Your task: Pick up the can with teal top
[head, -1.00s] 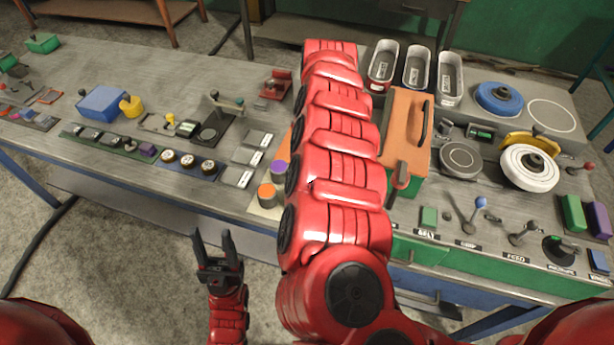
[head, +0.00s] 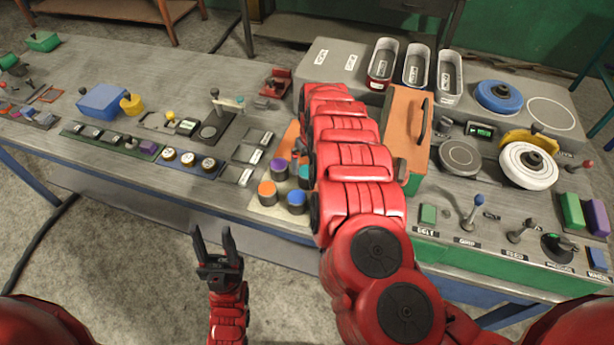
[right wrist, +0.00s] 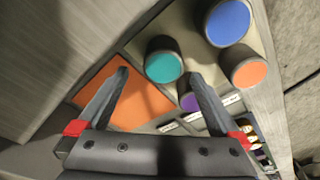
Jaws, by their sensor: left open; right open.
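The can with teal top (head: 305,172) stands on a pale plate (head: 262,209), partly hidden by my right arm in the head view. In the right wrist view the teal can (right wrist: 164,66) shows whole, just beyond the fingertips of my right gripper (right wrist: 158,76). That gripper is open, its fingers left and right of the can's near side in the picture; I cannot tell the height gap. In the head view my right gripper is mostly hidden behind its arm. My left gripper (head: 212,240) is open and empty, in front of the bench edge.
Cans with orange (head: 267,190), blue (head: 296,198) and purple (head: 279,167) tops stand close to the teal one. An orange pad (right wrist: 142,110) lies beside them. An orange box with a handle (head: 405,125) stands right of my arm. Switches and levers cover the bench.

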